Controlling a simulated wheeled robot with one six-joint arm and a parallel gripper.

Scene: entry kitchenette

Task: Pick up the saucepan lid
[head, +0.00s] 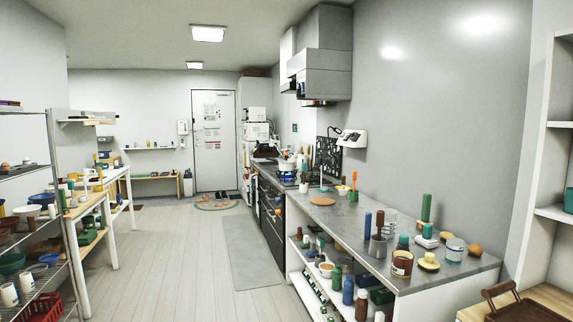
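A small pale pot (286,165) stands on the stove over a blue flame, far off along the right-hand counter. It is too small to tell whether a lid lies on it. I cannot make out a saucepan lid for certain anywhere in the head view. My gripper is not in view.
A grey-topped counter (345,212) on the right holds cups, bottles and a round tan board (322,201). Shelves and white tables (122,174) stand on the left. The floor (175,255) between is clear, with a grey runner (250,255) by the counter and a door (213,150) beyond.

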